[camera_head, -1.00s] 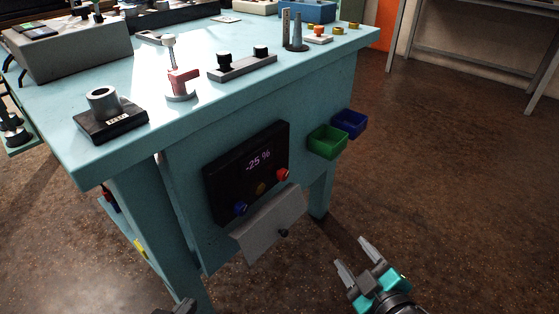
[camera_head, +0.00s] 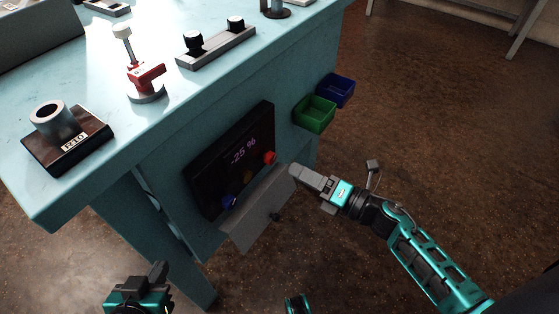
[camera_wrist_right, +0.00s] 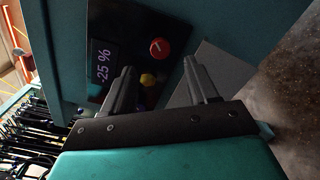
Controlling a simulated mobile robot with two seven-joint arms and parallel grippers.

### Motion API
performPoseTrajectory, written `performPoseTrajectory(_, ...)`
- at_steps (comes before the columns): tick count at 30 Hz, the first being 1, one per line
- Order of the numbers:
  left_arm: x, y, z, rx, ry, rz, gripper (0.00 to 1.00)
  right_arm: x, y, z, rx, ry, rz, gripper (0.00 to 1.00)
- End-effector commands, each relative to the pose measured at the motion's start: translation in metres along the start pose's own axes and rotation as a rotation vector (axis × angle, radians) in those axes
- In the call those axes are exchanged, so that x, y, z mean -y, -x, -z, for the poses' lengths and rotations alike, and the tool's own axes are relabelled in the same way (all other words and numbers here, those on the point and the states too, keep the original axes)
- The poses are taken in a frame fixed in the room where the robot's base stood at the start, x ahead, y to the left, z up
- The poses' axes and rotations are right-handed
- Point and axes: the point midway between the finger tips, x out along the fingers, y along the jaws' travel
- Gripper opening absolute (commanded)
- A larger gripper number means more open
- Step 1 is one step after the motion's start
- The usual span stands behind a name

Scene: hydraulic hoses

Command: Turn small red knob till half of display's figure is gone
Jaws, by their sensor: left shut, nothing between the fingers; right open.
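The black display box (camera_head: 207,178) on the bench's side panel reads "-25 %". Its small red knob (camera_head: 269,158) is at the right, with a yellow knob (camera_head: 248,175) and a blue knob (camera_head: 229,201) to its left. My right gripper (camera_head: 293,171) is just right of the red knob, apart from it. In the right wrist view the red knob (camera_wrist_right: 159,48) shows a pale mark and lies ahead between the open, empty fingers (camera_wrist_right: 158,66); the display figure (camera_wrist_right: 103,62) appears turned sideways. My left gripper (camera_head: 159,269) is low at the left, shut and empty, away from the box.
A grey tilted flap (camera_head: 259,212) with a dark knob hangs below the box. Green (camera_head: 315,114) and blue (camera_head: 337,90) bins are fixed to the panel at the right. A red fixture (camera_head: 146,78) and other parts stand on the bench top.

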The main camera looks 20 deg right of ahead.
Motion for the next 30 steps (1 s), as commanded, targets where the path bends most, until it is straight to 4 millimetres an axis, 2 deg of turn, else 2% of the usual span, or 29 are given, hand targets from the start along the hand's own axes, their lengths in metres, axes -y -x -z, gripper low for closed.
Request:
performPoseTrajectory(1, 0.000, -0.001, -0.002, 0.001, 0.000, -0.001, 0.00, 0.000, -0.012, -0.001, 0.002, 0.002, -0.003, 0.58)
performPoseTrajectory(6, -0.001, -0.002, -0.001, -0.001, 0.001, -0.003, 0.00, 0.000, -0.042, 0.000, 0.002, 0.000, -0.002, 0.58)
performPoseTrajectory(12, -0.003, -0.003, 0.000, -0.002, 0.008, -0.005, 0.00, 0.000, -0.062, 0.000, 0.002, -0.003, 0.000, 0.58)
performPoseTrajectory(23, -0.004, -0.004, 0.005, -0.012, 0.012, -0.006, 0.00, 0.000, -0.065, 0.000, 0.001, -0.002, 0.001, 0.58)
performPoseTrajectory(30, -0.004, -0.004, 0.005, -0.012, 0.011, -0.006, 0.00, 0.000, -0.065, 0.000, 0.001, -0.002, 0.000, 0.35)
